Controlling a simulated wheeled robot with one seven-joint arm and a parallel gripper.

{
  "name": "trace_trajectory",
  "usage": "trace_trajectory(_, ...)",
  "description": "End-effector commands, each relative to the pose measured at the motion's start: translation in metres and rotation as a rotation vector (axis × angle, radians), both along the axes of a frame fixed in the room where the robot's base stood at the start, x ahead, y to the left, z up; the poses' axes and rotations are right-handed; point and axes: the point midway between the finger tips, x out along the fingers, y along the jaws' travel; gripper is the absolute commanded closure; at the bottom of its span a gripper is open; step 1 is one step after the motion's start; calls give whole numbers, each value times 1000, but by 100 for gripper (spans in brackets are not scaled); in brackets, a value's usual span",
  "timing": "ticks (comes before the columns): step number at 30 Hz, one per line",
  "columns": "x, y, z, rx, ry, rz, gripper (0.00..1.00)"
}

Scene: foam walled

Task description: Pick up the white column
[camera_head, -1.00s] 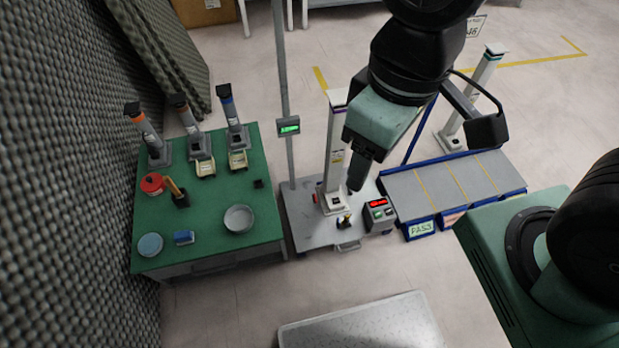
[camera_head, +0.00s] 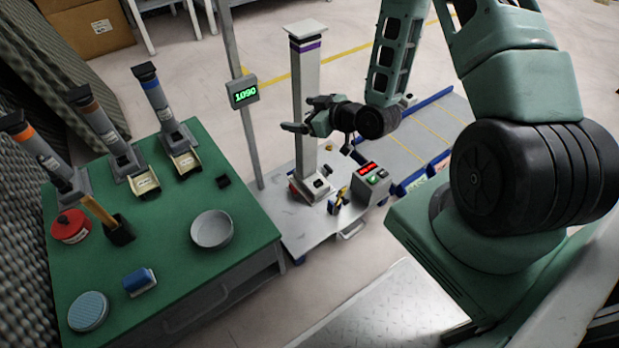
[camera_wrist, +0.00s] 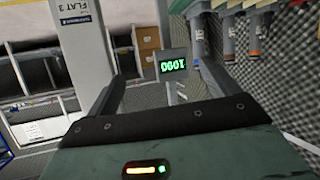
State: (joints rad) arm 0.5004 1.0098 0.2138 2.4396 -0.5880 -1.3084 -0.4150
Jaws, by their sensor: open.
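The white column (camera_head: 306,75) has a purple band under its cap and stands upright on the small grey bench. My gripper (camera_head: 298,114) is open at the column's mid-height, its fingers pointing left and covering part of the shaft in the head view. In the wrist view, the open fingers (camera_wrist: 160,74) have nothing between them. There a white shaft (camera_wrist: 80,45) with printed lettering, which seems to be this column, stands left of and partly behind the left finger. Whether the gripper touches the column cannot be told.
A post with a green-lit display (camera_head: 243,92) stands left of the column. A control box (camera_head: 370,183) with a red readout sits at its right. The green table (camera_head: 170,255) holds several grey columns, a round dish (camera_head: 212,229) and small items. A blue-edged conveyor (camera_head: 425,135) lies right.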

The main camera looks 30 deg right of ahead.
Motion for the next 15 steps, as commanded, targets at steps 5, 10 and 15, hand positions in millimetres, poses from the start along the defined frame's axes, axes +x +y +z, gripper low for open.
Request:
trace_trajectory(5, -23, -56, -78, 92, -202, -169, 13)
trace_trajectory(10, -44, -85, -98, 134, -328, -280, 13)
trace_trajectory(15, -43, -94, -101, 144, -374, -316, 13)
